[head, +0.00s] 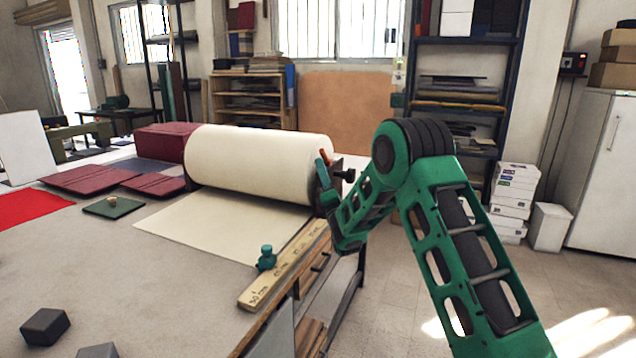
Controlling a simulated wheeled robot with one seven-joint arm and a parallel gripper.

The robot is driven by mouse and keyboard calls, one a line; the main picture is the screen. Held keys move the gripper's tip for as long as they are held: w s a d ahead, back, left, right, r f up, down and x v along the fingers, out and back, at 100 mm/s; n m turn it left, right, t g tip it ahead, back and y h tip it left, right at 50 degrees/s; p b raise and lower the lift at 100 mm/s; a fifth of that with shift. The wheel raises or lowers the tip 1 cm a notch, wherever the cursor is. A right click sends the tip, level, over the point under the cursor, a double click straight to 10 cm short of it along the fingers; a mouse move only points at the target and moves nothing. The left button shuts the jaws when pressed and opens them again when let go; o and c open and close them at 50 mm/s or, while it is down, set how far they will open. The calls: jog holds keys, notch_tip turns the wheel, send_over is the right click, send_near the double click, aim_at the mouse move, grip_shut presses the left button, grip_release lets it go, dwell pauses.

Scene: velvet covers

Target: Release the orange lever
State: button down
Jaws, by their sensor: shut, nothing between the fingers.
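The small orange lever (325,157) stands at the right end of the big cream roll (260,160), by the dark end fitting. My gripper (321,165) is at the end of my green arm, close by the lever. In this view the fingers overlap the area just below and left of it. The fingers are shut and hold nothing. They look very small here, and I cannot tell whether they touch the lever. My arm hides part of the roll's end fitting.
A loose cream sheet (200,225) runs from the roll over the table (130,290). Dark blocks (45,327) sit front left. Floor right of the table is open.

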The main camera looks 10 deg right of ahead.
jog(key=shift+w+d+r, duration=0.15)
jog(key=shift+d+r, duration=0.05)
jog(key=shift+r, duration=0.05)
jog(key=shift+d+r, duration=0.1)
dwell(0.3)
